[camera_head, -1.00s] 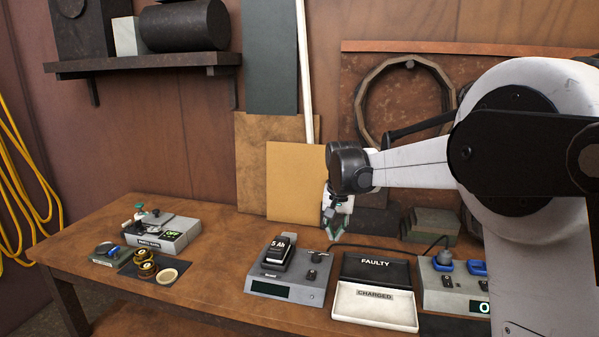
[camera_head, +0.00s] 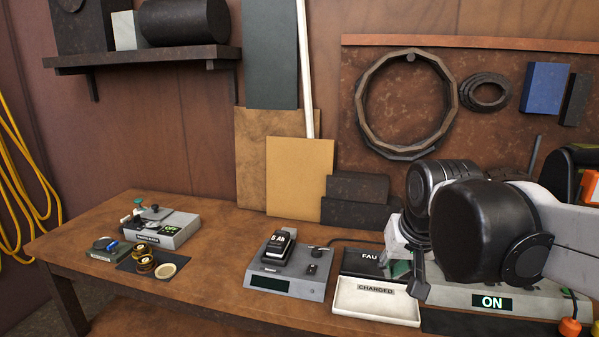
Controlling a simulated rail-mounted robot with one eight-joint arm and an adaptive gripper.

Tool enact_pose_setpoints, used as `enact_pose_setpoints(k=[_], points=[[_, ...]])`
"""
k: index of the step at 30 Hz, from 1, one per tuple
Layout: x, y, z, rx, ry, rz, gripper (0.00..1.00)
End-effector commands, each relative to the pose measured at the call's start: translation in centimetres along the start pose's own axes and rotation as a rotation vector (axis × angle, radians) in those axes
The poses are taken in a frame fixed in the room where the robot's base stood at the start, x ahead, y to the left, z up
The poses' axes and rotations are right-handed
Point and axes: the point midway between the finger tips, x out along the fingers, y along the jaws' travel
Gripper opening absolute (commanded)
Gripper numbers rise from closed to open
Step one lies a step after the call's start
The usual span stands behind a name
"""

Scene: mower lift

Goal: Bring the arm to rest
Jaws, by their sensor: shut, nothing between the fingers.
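My arm is folded low at the right of the view, its dark rounded joint in front of the bench's right part. My gripper (camera_head: 412,272) hangs in front of the right side of the black FAULTY tray (camera_head: 359,262), near the white CHARGED tray (camera_head: 374,304). Its fingers are shut and hold nothing. I cannot tell how close the fingertips are to the trays. My arm hides part of the FAULTY label and much of the unit with the ON display (camera_head: 492,303).
A battery marked 5 Ah (camera_head: 281,245) sits on a grey tester (camera_head: 287,278) left of the trays. A grey device (camera_head: 162,236) and small rolls (camera_head: 144,260) are further left on the wooden bench (camera_head: 215,290). The bench between them is clear. Dark blocks (camera_head: 357,198) stand behind.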

Motion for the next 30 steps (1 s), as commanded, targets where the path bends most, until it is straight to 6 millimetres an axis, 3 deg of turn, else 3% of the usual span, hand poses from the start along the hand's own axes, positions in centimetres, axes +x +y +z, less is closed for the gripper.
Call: enact_pose_setpoints(k=[1, 9, 15, 21, 30], points=[[-0.2, 0.4, 1.6, -0.005, 0.014, 0.001, 0.0], [-0.4, 2.2, 8.7, -0.04, 0.094, 0.007, 0.0], [0.3, 3.0, 12.8, -0.062, 0.142, 0.013, 0.0], [0.7, 3.4, 14.5, -0.071, 0.164, 0.016, 0.0], [0.8, 3.4, 14.6, -0.072, 0.165, 0.016, 0.0]])
